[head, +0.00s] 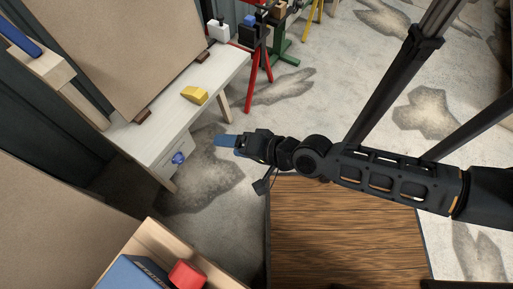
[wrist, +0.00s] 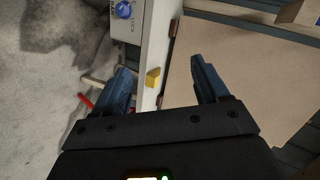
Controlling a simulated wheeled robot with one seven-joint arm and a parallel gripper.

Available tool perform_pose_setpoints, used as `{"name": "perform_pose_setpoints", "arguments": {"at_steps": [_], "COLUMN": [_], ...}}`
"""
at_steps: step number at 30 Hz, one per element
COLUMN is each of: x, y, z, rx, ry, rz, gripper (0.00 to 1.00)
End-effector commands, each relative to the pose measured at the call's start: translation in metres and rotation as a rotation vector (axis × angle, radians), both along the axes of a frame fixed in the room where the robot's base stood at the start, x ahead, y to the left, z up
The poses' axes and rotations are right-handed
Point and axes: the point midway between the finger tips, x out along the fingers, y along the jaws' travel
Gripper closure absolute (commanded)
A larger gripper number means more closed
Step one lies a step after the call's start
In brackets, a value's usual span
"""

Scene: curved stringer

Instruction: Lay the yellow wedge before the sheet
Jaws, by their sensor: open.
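The yellow wedge (head: 195,95) lies on the white table (head: 160,130), close to its front edge. A large tan sheet (head: 125,50) stands tilted on the table behind the wedge, propped on small brown blocks. My gripper (head: 226,141) is in front of the table, over the floor, apart from the wedge. In the wrist view my gripper (wrist: 166,82) is open and empty, and the yellow wedge (wrist: 153,77) shows between its blue fingers but farther off. The sheet (wrist: 245,80) fills the right of that view.
A blue knob (head: 178,158) sticks out from the table's drawer front. A red stand (head: 258,70) and green equipment (head: 283,45) stand past the table's far end. A wooden box with a red block (head: 187,274) is at the bottom. The concrete floor (head: 205,185) beside the table is clear.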

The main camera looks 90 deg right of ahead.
Motion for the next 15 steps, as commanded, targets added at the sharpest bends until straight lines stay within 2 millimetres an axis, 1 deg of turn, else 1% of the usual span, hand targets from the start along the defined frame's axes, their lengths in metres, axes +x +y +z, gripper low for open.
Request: {"name": "perform_pose_setpoints", "arguments": {"at_steps": [1,2,3,5,6,9,12,15], "x": [-0.011,-0.016,-0.022,-0.031,-0.036,-0.046,-0.053,-0.056], "y": [0.02,0.029,0.041,0.058,0.068,0.089,0.104,0.112], "z": [0.02,0.032,0.05,0.077,0.095,0.135,0.165,0.183], "rx": [-0.136,-0.23,-0.353,-0.535,-0.65,-0.904,-1.092,-1.204], "ry": [0.038,0.057,0.075,0.093,0.097,0.091,0.074,0.058], "rz": [0.117,0.185,0.274,0.403,0.48,0.64,0.745,0.799], "gripper": [0.26,0.26,0.26,0.26,0.26,0.26,0.26,0.26]}}
